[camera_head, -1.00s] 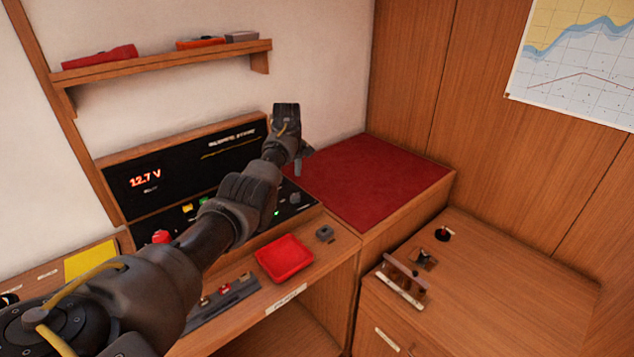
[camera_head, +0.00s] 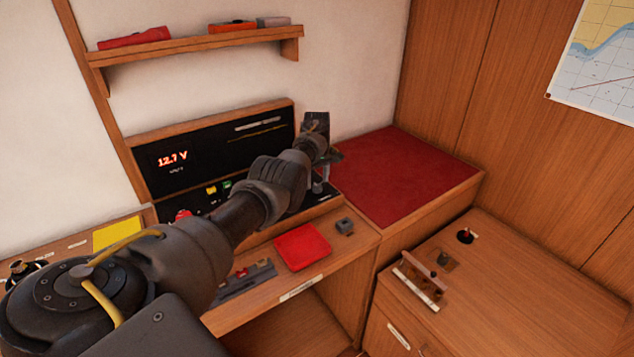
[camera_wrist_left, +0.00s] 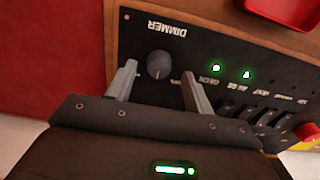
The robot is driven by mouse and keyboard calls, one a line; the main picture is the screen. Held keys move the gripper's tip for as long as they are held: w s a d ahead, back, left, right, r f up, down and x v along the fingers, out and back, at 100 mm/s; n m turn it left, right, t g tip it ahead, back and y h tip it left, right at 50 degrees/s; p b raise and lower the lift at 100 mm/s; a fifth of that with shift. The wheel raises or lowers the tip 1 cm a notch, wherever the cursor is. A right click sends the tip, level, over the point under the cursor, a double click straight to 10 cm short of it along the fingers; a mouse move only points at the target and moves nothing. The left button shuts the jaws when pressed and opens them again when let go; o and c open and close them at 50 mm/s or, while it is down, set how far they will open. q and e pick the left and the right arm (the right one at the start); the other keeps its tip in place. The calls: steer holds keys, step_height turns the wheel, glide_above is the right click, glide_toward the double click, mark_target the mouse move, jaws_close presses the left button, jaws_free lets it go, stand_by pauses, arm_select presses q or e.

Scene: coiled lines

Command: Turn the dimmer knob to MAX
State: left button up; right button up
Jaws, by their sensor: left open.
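The dimmer knob (camera_wrist_left: 158,65) is a small dark round knob on the black switch panel (camera_wrist_left: 215,45). The word DIMMER beside it reads upside down in the left wrist view. My left gripper (camera_wrist_left: 158,70) is open, with one grey finger on each side of the knob. A gap shows between the knob and each finger. Which way the knob points is too small to tell. In the head view my left gripper (camera_head: 320,184) is at the right end of the panel and hides the knob. My right gripper is not in view.
A red tray (camera_head: 302,247) and a small grey block (camera_head: 344,226) are on the desk ledge before the panel. A red cushioned top (camera_head: 410,175) adjoins the panel's right end. Lit green lamps (camera_wrist_left: 216,68) and switches sit beside the knob.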

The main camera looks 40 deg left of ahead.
arm_select(q)
steer(key=shift+f, duration=0.5)
steer(key=shift+w+f, duration=0.1)
steer(key=shift+f, duration=0.35)
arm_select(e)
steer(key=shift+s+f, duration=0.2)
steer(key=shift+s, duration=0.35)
arm_select(q)
steer(key=shift+c, duration=1.3)
steer(key=c, duration=0.7)
